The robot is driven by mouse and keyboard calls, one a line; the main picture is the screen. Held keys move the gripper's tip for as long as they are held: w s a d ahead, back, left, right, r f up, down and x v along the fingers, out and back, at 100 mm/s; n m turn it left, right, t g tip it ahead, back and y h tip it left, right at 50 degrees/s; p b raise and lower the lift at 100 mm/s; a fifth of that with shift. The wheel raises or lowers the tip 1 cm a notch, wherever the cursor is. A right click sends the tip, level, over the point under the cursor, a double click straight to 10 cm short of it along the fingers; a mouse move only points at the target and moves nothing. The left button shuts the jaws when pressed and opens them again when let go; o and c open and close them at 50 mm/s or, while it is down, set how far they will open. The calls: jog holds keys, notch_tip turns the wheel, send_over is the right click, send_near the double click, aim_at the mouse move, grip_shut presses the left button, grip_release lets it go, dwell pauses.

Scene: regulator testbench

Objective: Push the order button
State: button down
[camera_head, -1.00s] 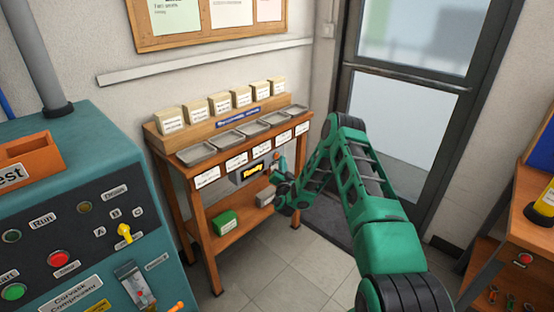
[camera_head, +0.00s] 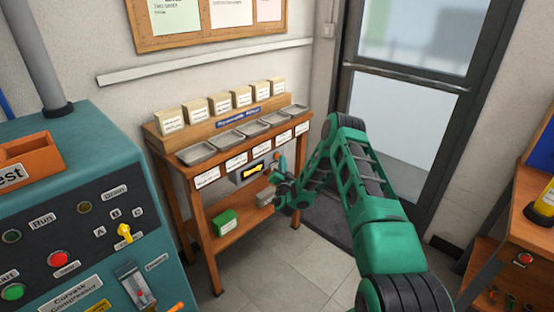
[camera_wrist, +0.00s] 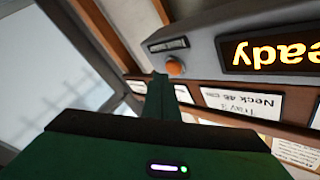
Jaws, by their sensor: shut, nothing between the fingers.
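The orange round button (camera_wrist: 174,67) sits on a grey panel under a small upside-down label, next to the lit display (camera_wrist: 268,53), which reads part of "Ready" upside down. My gripper (camera_wrist: 160,82) is shut and empty, its dark green tip just left of and below the button in the wrist view. I cannot tell whether it touches. In the head view my gripper (camera_head: 279,163) reaches to the right end of the grey display box (camera_head: 251,172) under the wooden bench top. The button is too small to make out there.
The wooden bench (camera_head: 200,222) carries several metal trays (camera_head: 235,138) and labelled boxes. A green box (camera_head: 223,222) lies on its lower shelf. A teal machine (camera_head: 75,150) stands at left, a glass door (camera_head: 405,110) behind my arm. Floor in front of the bench is clear.

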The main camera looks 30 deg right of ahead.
jog(key=shift+w+a, duration=0.3)
jog(key=shift+w, duration=0.4)
dwell(1.1)
jog(key=shift+s, duration=0.1)
jog(key=shift+s+d, duration=0.3)
jog(key=shift+s, duration=0.45)
jog(key=shift+s+d+r, duration=0.1)
jog(key=shift+s+d, duration=0.2)
jog(key=shift+s, duration=0.5)
jog(key=shift+s+d+f, duration=0.1)
jog(key=shift+s+d, duration=0.15)
jog(key=shift+s, duration=0.5)
jog(key=shift+s+d+r, duration=0.1)
jog(key=shift+s+d, duration=0.2)
jog(key=shift+s, duration=0.5)
